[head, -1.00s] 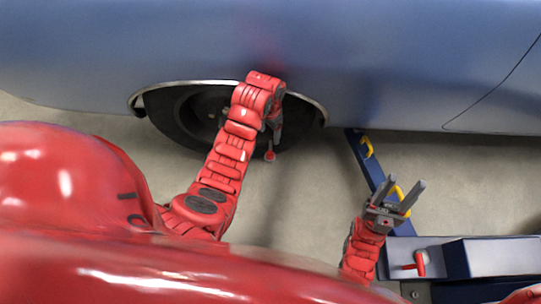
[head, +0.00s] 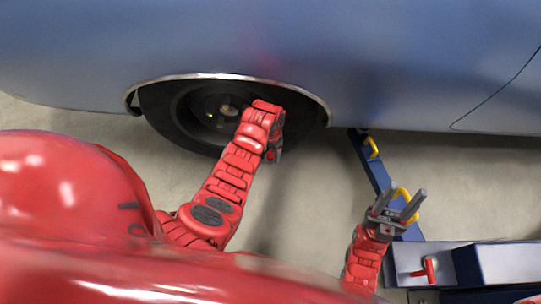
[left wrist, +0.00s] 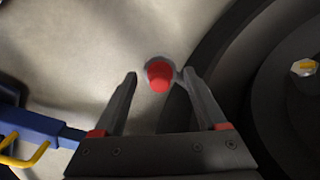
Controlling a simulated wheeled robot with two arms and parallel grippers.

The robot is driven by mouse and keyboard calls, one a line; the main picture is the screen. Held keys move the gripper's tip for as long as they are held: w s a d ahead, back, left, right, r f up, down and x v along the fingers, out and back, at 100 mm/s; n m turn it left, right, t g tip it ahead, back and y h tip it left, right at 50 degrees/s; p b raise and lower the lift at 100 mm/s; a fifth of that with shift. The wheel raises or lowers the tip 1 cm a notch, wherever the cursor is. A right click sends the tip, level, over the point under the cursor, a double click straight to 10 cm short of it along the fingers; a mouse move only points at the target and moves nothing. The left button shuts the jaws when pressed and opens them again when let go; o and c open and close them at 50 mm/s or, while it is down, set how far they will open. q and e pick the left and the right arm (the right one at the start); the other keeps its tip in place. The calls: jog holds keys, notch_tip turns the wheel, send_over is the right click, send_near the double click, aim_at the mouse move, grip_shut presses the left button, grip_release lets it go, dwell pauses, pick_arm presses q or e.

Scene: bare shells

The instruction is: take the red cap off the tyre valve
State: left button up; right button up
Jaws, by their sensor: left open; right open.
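The red cap (left wrist: 159,75) shows in the left wrist view, with a grey round part behind it and a thin stem towards the tyre (left wrist: 222,55). My left gripper (head: 272,153) is open beside the lower right of the tyre in the head view. In the wrist view its two fingers lie left and right of the cap, which appears between the fingertips. I cannot tell how deep the cap is between them; no contact is clear. In the head view my arm hides most of that spot. My right gripper (head: 404,196) is open and empty, away from the wheel.
A blue car body (head: 400,70) hangs over the tyre, its arch edge close above my left arm. A blue jack (head: 500,262) with yellow handles and a red lever stands at right, near my right gripper. The floor between is clear.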

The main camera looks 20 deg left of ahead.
pick_arm(q)
grip_shut()
jog(key=shift+r, duration=0.1)
